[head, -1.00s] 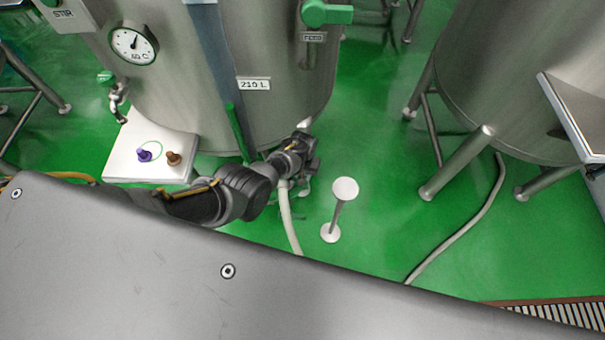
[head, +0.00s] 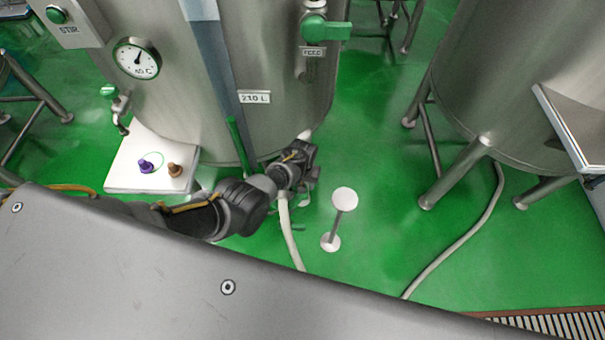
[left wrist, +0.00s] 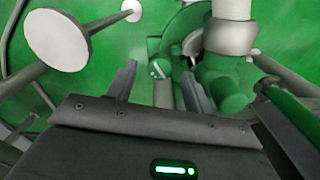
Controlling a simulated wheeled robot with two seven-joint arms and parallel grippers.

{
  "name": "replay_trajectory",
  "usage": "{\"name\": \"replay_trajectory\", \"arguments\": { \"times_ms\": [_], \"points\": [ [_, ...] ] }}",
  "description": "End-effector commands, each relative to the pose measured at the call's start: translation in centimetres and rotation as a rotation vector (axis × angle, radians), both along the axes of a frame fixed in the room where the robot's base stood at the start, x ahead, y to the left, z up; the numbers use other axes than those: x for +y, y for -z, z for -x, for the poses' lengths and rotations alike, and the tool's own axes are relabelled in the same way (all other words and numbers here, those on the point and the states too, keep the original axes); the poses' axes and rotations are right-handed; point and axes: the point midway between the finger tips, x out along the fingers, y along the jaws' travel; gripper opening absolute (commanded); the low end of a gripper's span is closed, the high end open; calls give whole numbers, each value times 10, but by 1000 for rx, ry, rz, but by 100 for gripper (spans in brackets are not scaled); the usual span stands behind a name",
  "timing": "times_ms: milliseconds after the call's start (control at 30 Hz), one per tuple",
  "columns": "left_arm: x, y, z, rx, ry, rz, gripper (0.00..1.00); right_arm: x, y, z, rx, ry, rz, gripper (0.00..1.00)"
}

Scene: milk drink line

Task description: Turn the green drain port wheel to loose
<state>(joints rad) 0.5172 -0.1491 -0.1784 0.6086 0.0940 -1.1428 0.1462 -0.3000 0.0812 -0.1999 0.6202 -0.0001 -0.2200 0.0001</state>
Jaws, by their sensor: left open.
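My left gripper (head: 303,172) reaches low beside the base of the steel tank in the head view, and its fingertips are hard to make out there. In the left wrist view my left gripper (left wrist: 160,82) is open, its two dark fingers apart. A round green wheel-like part (left wrist: 182,42) shows just beyond the fingers, partly hidden by the right finger and a pale pipe. A green fitting (left wrist: 225,82) is right of the right finger. I cannot tell whether the fingers touch the wheel. The wheel is hidden behind my arm in the head view. My right gripper is out of view.
A white hose (head: 289,235) runs down from beside the gripper. A white round-topped post (head: 344,200) stands to its right. A white platform (head: 150,181) with purple and brown knobs lies left.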

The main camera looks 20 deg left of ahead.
Motion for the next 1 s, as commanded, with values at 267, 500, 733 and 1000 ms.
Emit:
{"name": "replay_trajectory", "arguments": {
  "times_ms": [267, 500, 733, 1000],
  "points": [
    [0, -56, -1, -4, -1, 0, 52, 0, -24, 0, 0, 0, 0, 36],
    [1, -83, -1, -4, -1, 0, 52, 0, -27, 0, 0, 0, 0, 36],
    [0, -90, -1, -2, -1, 0, 52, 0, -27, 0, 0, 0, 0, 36],
    [0, -89, -1, -2, -1, 0, 52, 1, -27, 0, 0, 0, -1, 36]
  ]
}}
